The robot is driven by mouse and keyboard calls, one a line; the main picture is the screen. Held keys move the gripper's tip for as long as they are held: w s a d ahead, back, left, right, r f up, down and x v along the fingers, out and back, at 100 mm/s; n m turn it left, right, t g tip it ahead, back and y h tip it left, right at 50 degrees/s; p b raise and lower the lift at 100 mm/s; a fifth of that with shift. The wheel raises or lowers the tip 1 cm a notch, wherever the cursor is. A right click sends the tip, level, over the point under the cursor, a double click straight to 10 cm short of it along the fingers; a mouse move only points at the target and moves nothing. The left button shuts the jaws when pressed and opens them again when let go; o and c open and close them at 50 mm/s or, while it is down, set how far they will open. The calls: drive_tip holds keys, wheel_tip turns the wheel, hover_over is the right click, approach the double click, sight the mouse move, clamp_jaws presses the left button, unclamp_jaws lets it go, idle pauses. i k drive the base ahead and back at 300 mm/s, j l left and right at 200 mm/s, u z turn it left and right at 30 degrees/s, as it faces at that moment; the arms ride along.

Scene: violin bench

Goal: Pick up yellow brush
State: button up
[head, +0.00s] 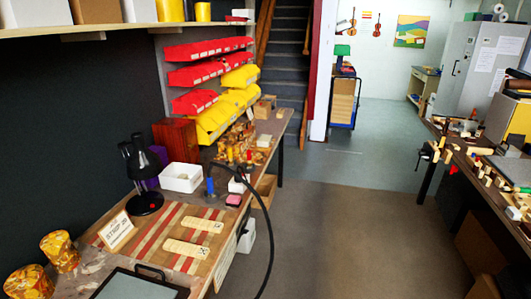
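I cannot make out a yellow brush for certain in the head view. A crowd of small wooden and yellow pieces (262,141) stands on the far part of the left workbench (105,262), too small to tell apart. A blue upright item (210,187) stands near the bench's right edge, beside a white open box (181,178). My gripper is not in view.
A black desk lamp (145,198), a sign (115,231) and two patterned tins (59,251) stand on the left bench. A black hose (272,225) hangs over its edge. Red bins (207,48) hang above. A cluttered bench (475,160) stands right. The floor (345,235) between is clear.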

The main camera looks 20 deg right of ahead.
sight(230, 150)
drive_tip(key=i+l+z, duration=0.1)
drive_tip(key=u, duration=2.6)
drive_tip(key=z, duration=2.6)
drive_tip(key=i+l+u, duration=1.2)
drive_tip(key=l+u, duration=0.3)
drive_tip(key=i+l+u, duration=0.15)
drive_tip(key=l+u, duration=0.15)
drive_tip(key=l, duration=0.3)
drive_tip(key=l+u, duration=0.3)
drive_tip(key=l, duration=0.2)
drive_tip(key=i+l+u, duration=0.1)
drive_tip(key=l+u, duration=0.2)
drive_tip(key=l, duration=0.2)
